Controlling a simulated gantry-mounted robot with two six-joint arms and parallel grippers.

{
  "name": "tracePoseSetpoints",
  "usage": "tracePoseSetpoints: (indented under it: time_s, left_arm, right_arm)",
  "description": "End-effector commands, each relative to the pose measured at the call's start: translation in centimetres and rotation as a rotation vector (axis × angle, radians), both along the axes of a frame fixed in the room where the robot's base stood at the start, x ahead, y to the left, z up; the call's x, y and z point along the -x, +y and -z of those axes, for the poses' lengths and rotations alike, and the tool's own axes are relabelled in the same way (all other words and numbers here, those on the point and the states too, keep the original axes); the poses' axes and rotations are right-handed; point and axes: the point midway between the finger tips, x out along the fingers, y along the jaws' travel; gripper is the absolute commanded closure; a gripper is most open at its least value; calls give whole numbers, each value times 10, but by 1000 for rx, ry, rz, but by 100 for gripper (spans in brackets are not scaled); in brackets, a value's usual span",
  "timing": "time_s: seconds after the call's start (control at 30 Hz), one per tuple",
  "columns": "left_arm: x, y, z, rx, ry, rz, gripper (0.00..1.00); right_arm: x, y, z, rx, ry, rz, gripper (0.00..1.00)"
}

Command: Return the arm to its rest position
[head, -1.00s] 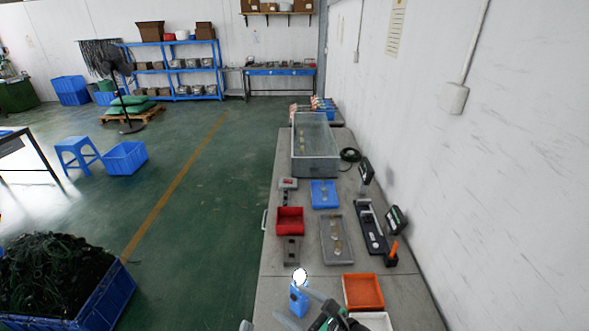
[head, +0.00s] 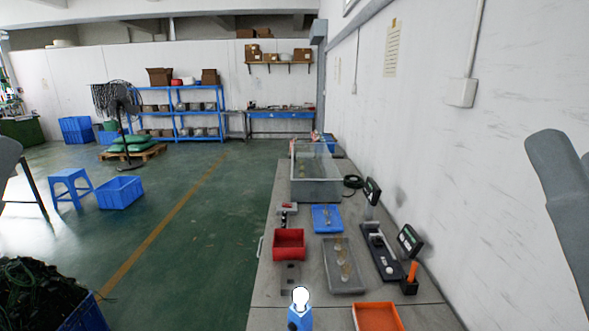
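A grey arm link of mine (head: 566,205) stands at the right edge of the head view, in front of the white wall. Another grey part of mine (head: 8,158) shows at the left edge. Neither gripper is in view, so I cannot see their fingers or whether they hold anything.
The grey workbench (head: 262,290) carries a red bin (head: 289,243), a blue tray (head: 326,218), a grey tray (head: 345,270), an orange tray (head: 377,318), a black fixture (head: 381,252) and a blue bottle with a white top (head: 300,312).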

Motion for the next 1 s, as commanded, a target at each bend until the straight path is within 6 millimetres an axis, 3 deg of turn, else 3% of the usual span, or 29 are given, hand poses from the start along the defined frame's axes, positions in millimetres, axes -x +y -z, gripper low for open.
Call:
tracePoseSetpoints:
  time_s: [0.1,0.13,0.37,0.7,0.83,1.0]
  left_arm:
    - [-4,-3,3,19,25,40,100]
    - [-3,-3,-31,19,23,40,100]
    - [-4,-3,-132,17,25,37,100]
    - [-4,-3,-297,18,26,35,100]
    - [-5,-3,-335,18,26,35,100]
    - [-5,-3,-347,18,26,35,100]
  right_arm:
    - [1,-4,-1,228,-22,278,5]
    - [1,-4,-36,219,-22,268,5]
    - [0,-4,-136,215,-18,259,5]
    - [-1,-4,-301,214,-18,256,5]
    - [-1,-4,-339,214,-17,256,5]
    - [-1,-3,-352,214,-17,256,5]
